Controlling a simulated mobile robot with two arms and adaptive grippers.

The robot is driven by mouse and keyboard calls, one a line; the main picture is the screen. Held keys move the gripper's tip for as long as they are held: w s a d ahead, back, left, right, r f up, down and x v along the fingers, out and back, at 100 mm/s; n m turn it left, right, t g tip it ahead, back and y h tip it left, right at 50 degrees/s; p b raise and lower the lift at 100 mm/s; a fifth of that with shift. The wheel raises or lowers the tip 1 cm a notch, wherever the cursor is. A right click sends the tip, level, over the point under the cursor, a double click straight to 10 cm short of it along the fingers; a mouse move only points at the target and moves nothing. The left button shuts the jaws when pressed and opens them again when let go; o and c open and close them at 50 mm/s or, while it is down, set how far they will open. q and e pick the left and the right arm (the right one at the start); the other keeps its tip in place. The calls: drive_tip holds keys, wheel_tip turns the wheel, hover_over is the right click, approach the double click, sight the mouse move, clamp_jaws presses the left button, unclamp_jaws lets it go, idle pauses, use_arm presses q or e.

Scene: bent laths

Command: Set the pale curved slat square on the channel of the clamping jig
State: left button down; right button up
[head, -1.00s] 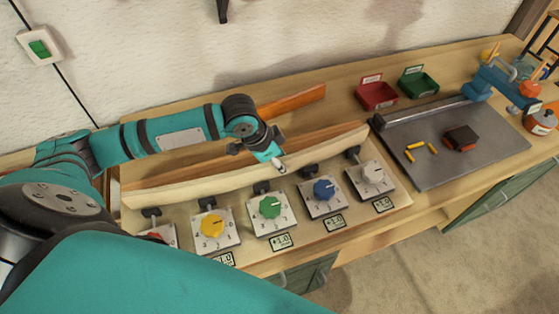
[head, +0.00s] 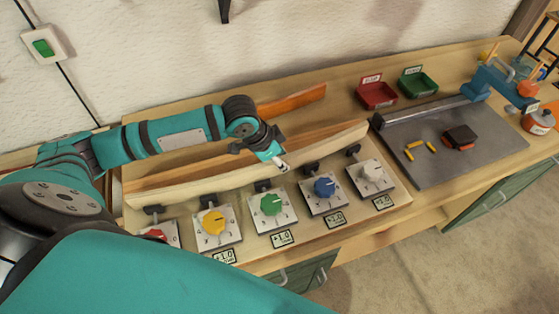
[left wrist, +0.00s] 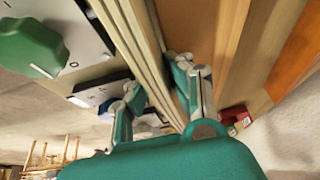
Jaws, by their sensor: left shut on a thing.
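The pale curved slat (head: 210,184) lies lengthwise along the row of knobs in the head view, its right end reaching up near the grey plate. My left gripper (head: 281,164) is shut on it right of its middle. In the left wrist view, the fingers (left wrist: 158,95) stand on either side of the pale slat (left wrist: 150,45). The clamping jig shows as a row of knob plates (head: 272,208) with dark clamps just in front of the slat. The channel is hidden, so I cannot tell whether the slat sits in it. My right gripper is not in view.
A brown strip (head: 190,172) runs behind the slat, and an orange-brown lath (head: 295,101) lies farther back. A grey plate (head: 440,172) with a dark block (head: 460,137) is at right. Red (head: 376,95) and green (head: 418,84) bins stand at the back.

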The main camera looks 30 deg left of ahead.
use_arm(q)
drive_tip(key=c, duration=1.5)
unclamp_jaws()
drive_tip(key=shift+s+d+f, duration=0.1)
drive_tip(key=shift+s+f, duration=0.2)
drive_tip(key=shift+f, duration=0.2)
drive_tip(key=shift+s+f, duration=0.25)
drive_tip(key=shift+f, duration=0.2)
drive_tip(key=o, duration=0.4)
drive_tip(key=shift+w+f+g, duration=0.2)
drive_tip(key=shift+w+g, duration=0.1)
drive_tip(key=shift+w, duration=0.1)
drive_tip(key=shift+s, duration=0.1)
drive_tip(key=v, duration=1.2)
drive_tip(key=shift+w+r, duration=0.25)
drive_tip(key=shift+r, duration=0.15)
